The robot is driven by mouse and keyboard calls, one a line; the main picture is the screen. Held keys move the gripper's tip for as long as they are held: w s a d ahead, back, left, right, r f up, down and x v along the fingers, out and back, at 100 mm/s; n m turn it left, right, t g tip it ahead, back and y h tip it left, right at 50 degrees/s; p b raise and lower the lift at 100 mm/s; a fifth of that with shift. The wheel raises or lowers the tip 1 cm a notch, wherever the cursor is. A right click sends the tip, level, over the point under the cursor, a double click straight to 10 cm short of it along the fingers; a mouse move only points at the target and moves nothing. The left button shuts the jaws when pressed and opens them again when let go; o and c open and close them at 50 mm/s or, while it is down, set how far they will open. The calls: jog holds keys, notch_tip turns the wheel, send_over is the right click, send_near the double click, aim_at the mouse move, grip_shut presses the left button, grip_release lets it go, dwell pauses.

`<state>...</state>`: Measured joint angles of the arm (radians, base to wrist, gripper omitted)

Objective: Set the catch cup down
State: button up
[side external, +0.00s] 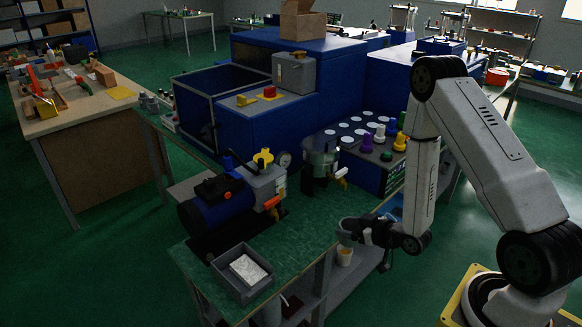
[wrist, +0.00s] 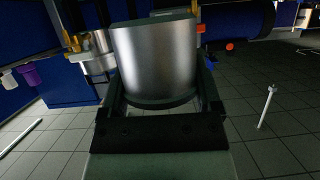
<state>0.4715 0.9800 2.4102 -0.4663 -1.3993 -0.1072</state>
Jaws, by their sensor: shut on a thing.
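The catch cup (wrist: 155,58) is a smooth grey metal cylinder with a dark lower band. In the wrist view it sits between the two fingers of my gripper (wrist: 158,88), which is shut on it. In the side view my gripper (side external: 350,232) is at the right front edge of the green-topped bench (side external: 300,232), and the cup there is small, dark and hard to tell from the fingers. Whether its base touches anything cannot be told.
A blue motor unit (side external: 215,204) and a grey tray with a white item (side external: 245,270) stand on the bench to the left. A pale cup-like item (side external: 344,256) shows below my gripper. Bare bench top lies between.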

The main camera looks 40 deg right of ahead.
jog(key=s+d+f+m+h, duration=0.1)
jog(key=d+f+m+h, duration=0.1)
jog(key=d, duration=0.3)
jog(key=s+d+f+m+g+h, duration=0.1)
jog(key=s+d+f+m+h, duration=0.1)
jog(key=d, duration=0.3)
jog(key=shift+s+d+f+m+h, duration=0.15)
jog(key=shift+d+f+m+h, duration=0.2)
jog(key=shift+f+h, duration=0.4)
jog(key=shift+r, duration=0.15)
jog(key=w+d, duration=0.2)
jog(key=w, duration=0.3)
jog(key=w+d, duration=0.2)
jog(key=w, duration=0.3)
jog(key=w+d, duration=0.2)
jog(key=w, duration=0.4)
jog(key=shift+d, duration=0.2)
jog(key=shift+w+d, duration=0.15)
jog(key=shift+w, duration=0.2)
jog(key=shift+f, duration=1.7)
jog(key=shift+f, duration=0.15)
